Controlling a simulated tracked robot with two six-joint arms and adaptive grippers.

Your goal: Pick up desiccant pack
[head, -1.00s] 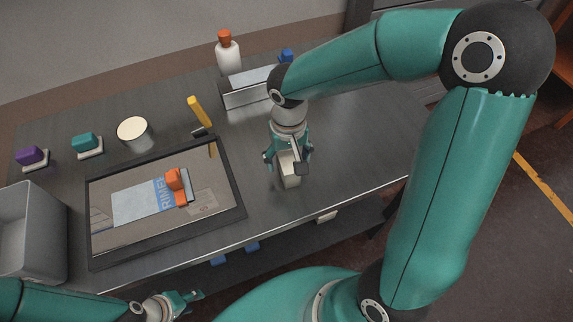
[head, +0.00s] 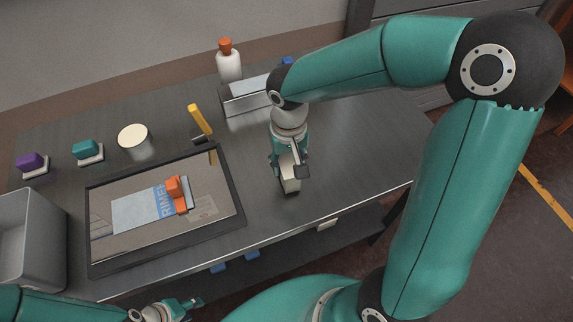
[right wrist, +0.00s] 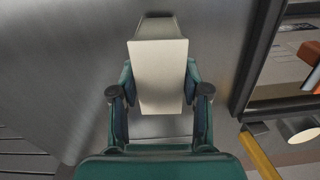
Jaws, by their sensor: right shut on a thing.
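The desiccant pack, as I take it, is a pale, box-shaped pack (head: 291,186) on the table, right of the framed tray. It also shows in the right wrist view (right wrist: 157,85), upper middle, with its plain face toward the camera. My right gripper (head: 288,170) points down over it and is shut on it, one finger on each side. In the right wrist view both fingers (right wrist: 158,94) flank the pack. I cannot tell whether it is clear of the table. My left gripper (head: 181,306) is low at the bottom edge, away from the pack; its jaw gap is unclear.
Left of the pack lies a dark-framed tray (head: 236,190) holding a blue-and-white packet and an orange block. A grey bin (head: 30,240) stands far left. A bottle (head: 229,65), a metal holder (head: 245,93) and a yellow-handled tool (head: 199,118) stand behind. The table's right is clear.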

